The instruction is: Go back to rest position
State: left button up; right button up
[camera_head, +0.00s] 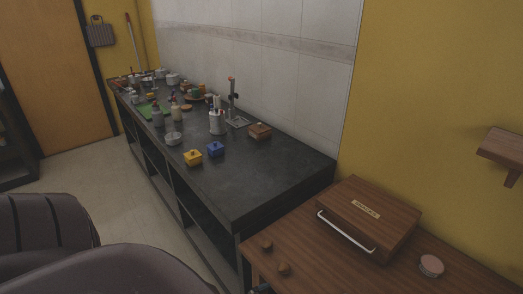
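Neither of my grippers can be made out in the head view. A small dark bluish piece shows at the bottom edge, by the wooden table's near corner; I cannot tell what it is. I cannot make out any steel canister for certain.
A long black counter (255,185) runs along the tiled wall. Dark rounded forms at lower left hide some floor (65,170).

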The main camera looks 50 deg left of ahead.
pick_arm(q)
jog(key=s+f+n+g, duration=0.1)
jog(key=s+a+f+n, duration=0.1)
jog(key=s, duration=0.1)
jog(key=shift+s+f+g, duration=0.1)
jog(key=shift+s+g, duration=0.1)
jog(key=shift+g, duration=0.2)
